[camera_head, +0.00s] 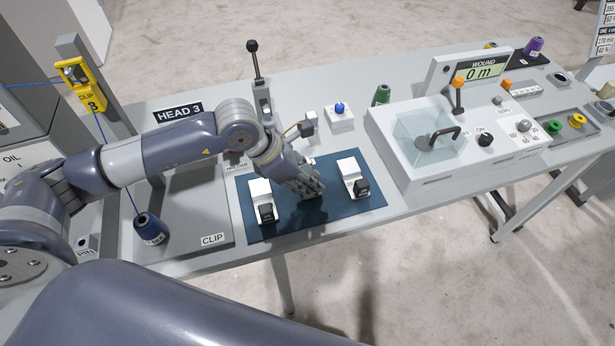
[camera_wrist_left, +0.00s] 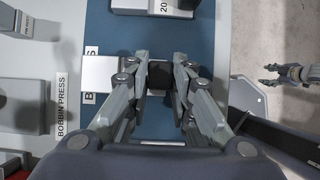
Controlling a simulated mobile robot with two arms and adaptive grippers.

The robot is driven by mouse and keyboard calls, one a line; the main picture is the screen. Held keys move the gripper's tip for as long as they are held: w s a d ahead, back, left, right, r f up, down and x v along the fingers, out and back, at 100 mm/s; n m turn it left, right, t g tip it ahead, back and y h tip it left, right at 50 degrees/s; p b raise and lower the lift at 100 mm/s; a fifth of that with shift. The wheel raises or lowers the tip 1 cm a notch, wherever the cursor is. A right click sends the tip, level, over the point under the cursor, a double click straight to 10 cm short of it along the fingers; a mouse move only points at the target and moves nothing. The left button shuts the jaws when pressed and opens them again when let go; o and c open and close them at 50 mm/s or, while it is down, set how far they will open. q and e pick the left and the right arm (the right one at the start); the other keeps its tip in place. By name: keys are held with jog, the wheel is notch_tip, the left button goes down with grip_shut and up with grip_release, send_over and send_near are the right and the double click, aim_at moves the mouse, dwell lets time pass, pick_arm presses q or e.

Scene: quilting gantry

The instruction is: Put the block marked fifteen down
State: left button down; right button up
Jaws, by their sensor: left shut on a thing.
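My left gripper (camera_head: 314,192) is over the dark blue mat (camera_head: 287,228), between two white blocks with black ends. In the left wrist view its fingers (camera_wrist_left: 160,82) are shut on the black end of a white block (camera_wrist_left: 101,73). The gripper mostly hides this block in the head view, and its number cannot be read. I cannot tell whether it touches the mat. The left block (camera_head: 259,189) and right block (camera_head: 347,166) sit on the mat. The right one shows in the wrist view (camera_wrist_left: 150,3), marked 20. My right gripper (camera_wrist_left: 270,75) appears open, over the floor.
A CLIP plate (camera_head: 185,222) and a dark blue spool (camera_head: 150,230) are left of the mat. A white winder box (camera_head: 390,140) with a clear cover stands to the right. A black-knobbed lever (camera_head: 254,65) and blue button (camera_head: 340,108) stand behind.

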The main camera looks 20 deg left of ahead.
pick_arm(q)
jog(key=shift+s+f, duration=0.1)
jog(key=shift+f, duration=0.1)
pick_arm(e)
jog(key=shift+w, duration=1.1)
pick_arm(q)
jog(key=c, duration=1.4)
grip_release()
pick_arm(e)
jog(key=shift+s, duration=0.75)
pick_arm(q)
jog(key=shift+b+v, duration=1.25)
jog(key=shift+v, duration=4.8)
pick_arm(e)
jog(key=shift+w+a+f, duration=0.1)
jog(key=shift+w+f, duration=0.05)
jog(key=shift+f, duration=0.4)
jog(key=shift+w+a+f, duration=0.1)
jog(key=shift+f, duration=0.45)
